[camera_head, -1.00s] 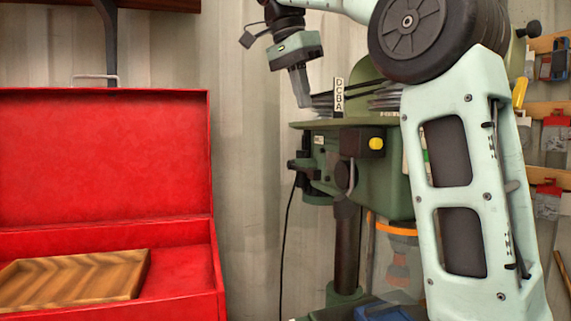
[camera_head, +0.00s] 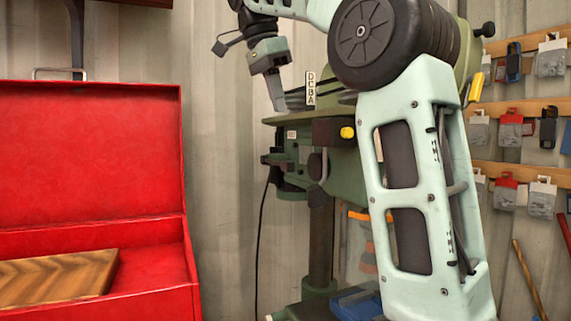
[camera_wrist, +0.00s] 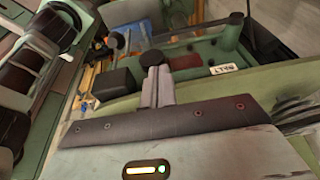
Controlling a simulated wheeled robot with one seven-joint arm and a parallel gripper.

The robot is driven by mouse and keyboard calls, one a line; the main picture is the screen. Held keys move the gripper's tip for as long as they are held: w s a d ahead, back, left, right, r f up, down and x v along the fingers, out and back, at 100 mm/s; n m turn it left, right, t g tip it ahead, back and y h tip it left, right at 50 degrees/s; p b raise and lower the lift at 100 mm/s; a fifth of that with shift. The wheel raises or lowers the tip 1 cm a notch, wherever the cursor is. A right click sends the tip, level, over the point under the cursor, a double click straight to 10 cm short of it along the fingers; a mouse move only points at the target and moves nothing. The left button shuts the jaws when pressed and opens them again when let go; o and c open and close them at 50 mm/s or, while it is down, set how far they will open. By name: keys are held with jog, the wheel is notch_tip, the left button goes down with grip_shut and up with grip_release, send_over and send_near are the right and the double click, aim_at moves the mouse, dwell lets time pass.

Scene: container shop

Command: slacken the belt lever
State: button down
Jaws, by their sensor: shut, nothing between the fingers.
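A green drill press (camera_head: 342,165) stands behind my arm, with stepped pulleys and a belt (camera_head: 338,98) on its top beside a plate lettered D, C, B, A (camera_head: 310,90). My gripper (camera_head: 277,104) points down at the left end of this top, just left of the plate. It is shut and empty. In the wrist view the closed fingers (camera_wrist: 157,88) point at a round black knob (camera_wrist: 152,58) on the green machine. I cannot tell whether they touch it, or whether it is the belt lever. My arm hides much of the press's right side.
Wooden rails (camera_head: 540,109) with hanging tools line the right wall. Open space lies between case and press.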

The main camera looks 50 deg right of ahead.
aim_at(287, 162)
jog(key=x, duration=0.5)
jog(key=p+x, duration=0.1)
jog(key=x, duration=0.3)
jog(key=shift+w+a+f, duration=0.15)
jog(key=shift+f, duration=0.3)
jog(key=shift+w+f, duration=0.15)
jog(key=shift+f, duration=0.8)
